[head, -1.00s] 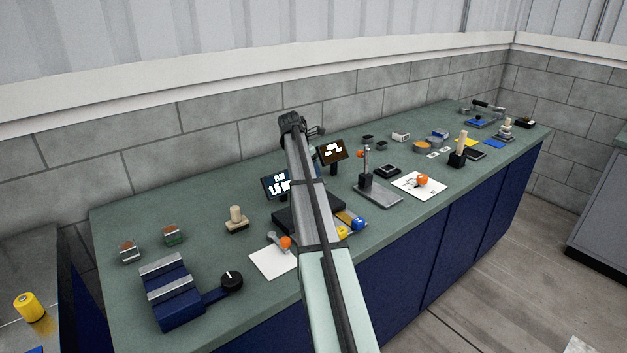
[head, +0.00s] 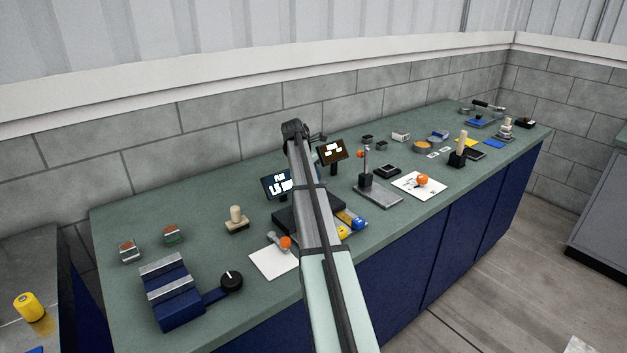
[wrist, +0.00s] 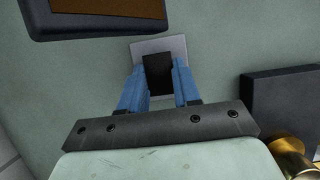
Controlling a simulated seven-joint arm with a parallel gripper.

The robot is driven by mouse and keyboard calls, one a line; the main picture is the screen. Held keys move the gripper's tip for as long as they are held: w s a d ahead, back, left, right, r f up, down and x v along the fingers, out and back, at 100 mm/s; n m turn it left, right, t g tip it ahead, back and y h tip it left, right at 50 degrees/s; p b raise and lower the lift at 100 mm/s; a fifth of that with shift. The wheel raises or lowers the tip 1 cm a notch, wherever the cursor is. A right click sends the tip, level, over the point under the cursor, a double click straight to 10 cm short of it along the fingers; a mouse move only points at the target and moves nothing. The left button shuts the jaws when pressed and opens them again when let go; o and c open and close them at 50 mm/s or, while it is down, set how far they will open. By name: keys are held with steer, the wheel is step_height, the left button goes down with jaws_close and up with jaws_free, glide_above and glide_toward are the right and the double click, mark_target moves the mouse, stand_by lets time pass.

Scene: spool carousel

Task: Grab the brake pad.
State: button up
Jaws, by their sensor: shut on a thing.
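In the wrist view, a black block (wrist: 158,72), which I take to be the brake pad, sits between the two blue fingers of my gripper (wrist: 159,82). The fingers are shut on its left and right sides. A light grey square plate (wrist: 145,46) shows around the far end of the block. I cannot tell whether the plate is part of it or lies beneath it. In the head view my arm hides the pad, and the fingers cannot be made out.
A dark-framed brown panel (wrist: 100,8) is close at the wrist view's top left. A dark box (wrist: 280,100) and a brass cylinder (wrist: 291,155) are at right. In the head view, two displays (head: 278,184) (head: 332,151) and a dark base (head: 285,215) flank my arm on the crowded green bench (head: 200,200).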

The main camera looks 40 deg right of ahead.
jaws_close()
steer(key=shift+r, duration=0.1)
